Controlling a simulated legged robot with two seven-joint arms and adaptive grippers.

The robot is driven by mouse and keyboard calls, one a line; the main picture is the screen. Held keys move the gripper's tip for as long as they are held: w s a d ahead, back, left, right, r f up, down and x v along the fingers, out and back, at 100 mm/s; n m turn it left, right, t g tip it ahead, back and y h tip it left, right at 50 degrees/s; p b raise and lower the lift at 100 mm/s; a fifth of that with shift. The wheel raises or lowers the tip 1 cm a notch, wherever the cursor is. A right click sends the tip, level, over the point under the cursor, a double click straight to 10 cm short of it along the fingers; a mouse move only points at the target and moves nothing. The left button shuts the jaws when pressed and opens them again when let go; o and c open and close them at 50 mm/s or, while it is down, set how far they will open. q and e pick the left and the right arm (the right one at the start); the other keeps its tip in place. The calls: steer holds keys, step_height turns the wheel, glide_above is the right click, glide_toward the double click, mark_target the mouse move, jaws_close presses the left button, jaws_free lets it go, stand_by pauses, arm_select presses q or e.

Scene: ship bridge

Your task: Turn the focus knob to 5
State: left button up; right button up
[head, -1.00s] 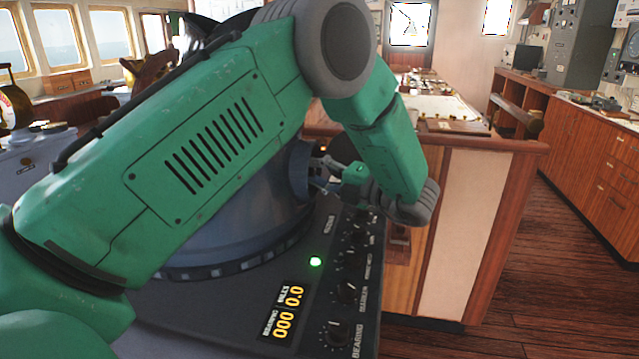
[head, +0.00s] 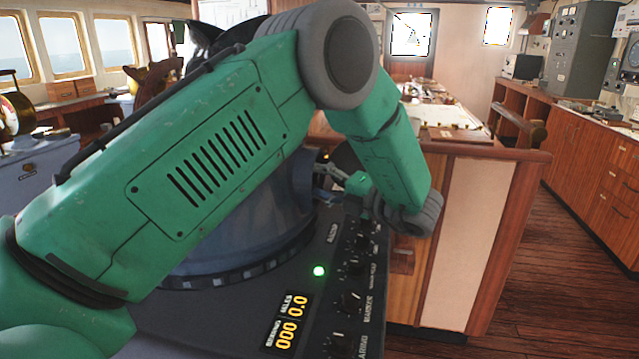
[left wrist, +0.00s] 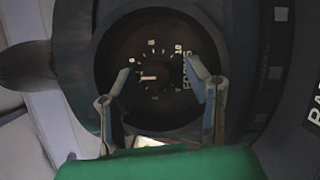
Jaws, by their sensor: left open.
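The focus knob (left wrist: 160,82) shows in the left wrist view as a dark round dial face with pale marks around it and a short white pointer line toward the left. A "10" is readable at its upper right; other marks are too small to read. My left gripper (left wrist: 163,85) is open, with one finger on each side of the dial's middle; I cannot tell whether they touch it. In the head view, my left gripper (head: 328,180) is at the far end of the console beside the dark round housing. The focus knob cannot be made out there.
The console panel (head: 235,325) has a lit green lamp (head: 319,271), a yellow readout (head: 292,320) of 000 and 0.0, and several black knobs along its right edge. A wooden cabinet (head: 465,240) stands just behind it. Open wooden floor (head: 525,270) lies to the right.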

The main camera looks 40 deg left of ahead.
arm_select(q)
steer(key=d, duration=0.4)
steer(key=w+d, duration=0.1)
steer(key=d, duration=0.7)
steer(key=shift+w+f, duration=0.2)
steer(key=shift+w, duration=0.2)
steer(key=shift+a, duration=0.1)
